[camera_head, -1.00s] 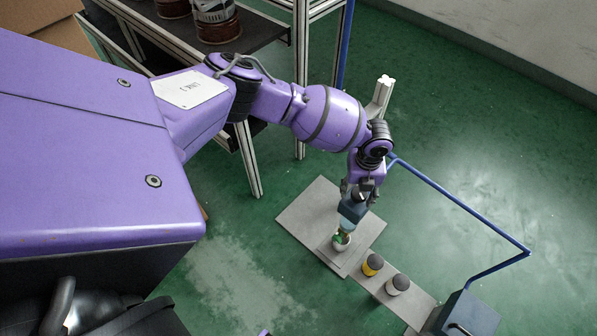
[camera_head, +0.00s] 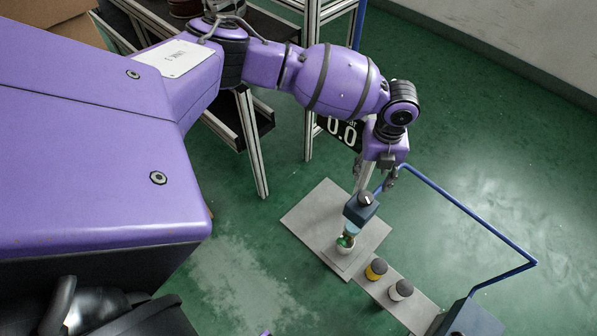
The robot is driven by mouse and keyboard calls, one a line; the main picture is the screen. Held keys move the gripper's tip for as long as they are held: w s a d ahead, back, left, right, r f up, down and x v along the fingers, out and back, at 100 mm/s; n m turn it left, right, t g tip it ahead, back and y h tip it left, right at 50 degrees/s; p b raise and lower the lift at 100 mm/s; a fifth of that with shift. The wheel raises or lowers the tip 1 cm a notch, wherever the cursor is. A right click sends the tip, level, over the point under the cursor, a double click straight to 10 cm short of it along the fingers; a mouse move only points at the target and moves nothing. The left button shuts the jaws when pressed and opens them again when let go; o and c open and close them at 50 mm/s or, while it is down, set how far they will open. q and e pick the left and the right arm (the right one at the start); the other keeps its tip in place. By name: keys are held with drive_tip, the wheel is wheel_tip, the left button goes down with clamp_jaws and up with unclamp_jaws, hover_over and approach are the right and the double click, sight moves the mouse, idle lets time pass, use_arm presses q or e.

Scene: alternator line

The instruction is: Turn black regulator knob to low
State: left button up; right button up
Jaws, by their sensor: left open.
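The regulator (camera_head: 359,215) is a dark blue-grey block on a clear bowl with green inside, upright on a grey plate. Its black knob (camera_head: 365,199) is on top, small in the view; its setting cannot be read. A finger shows on each side of the palm. My right gripper is not in view.
A black display (camera_head: 341,133) reading 0.0 bar is partly hidden behind my left arm. A blue pipe (camera_head: 467,213) runs to the right. A shelf rack (camera_head: 250,140) stands at upper left.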

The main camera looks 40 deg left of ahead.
use_arm(q)
drive_tip(key=shift+w+r, duration=0.1)
drive_tip(key=shift+r, duration=0.15)
